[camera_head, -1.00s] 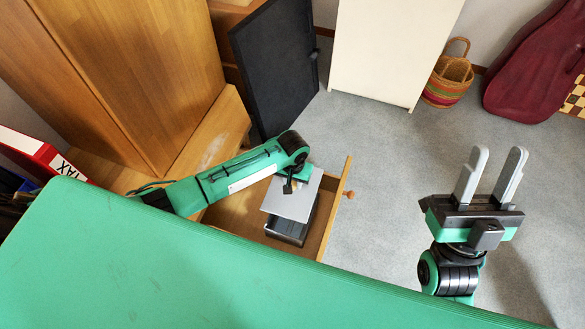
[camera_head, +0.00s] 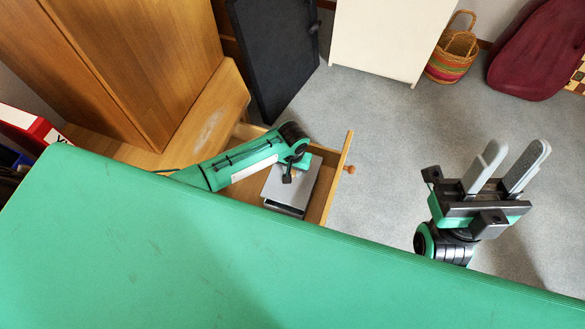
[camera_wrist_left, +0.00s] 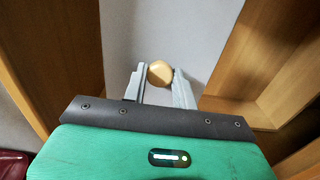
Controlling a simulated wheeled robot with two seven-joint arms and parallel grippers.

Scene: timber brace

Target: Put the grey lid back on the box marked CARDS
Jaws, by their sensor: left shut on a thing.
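The grey lid (camera_head: 306,186) is a flat plate lying level over the dark box (camera_head: 285,209) in the open drawer. It nearly covers the box; only a dark front side shows beneath its edge. I cannot tell whether the lid rests on the box or hovers just above it, and no CARDS marking is readable. My left gripper (camera_head: 293,174) is above the lid, pointing down. In the left wrist view its fingers are shut on the lid's round wooden knob (camera_wrist_left: 160,71), with the lid (camera_wrist_left: 165,25) filling the middle. My right gripper (camera_head: 508,166) is open and empty over the floor.
A dark panel (camera_head: 272,60) stands behind, beside a wooden cabinet (camera_head: 150,70). A striped basket (camera_head: 452,55) stands at the back. The carpet to the right is clear.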

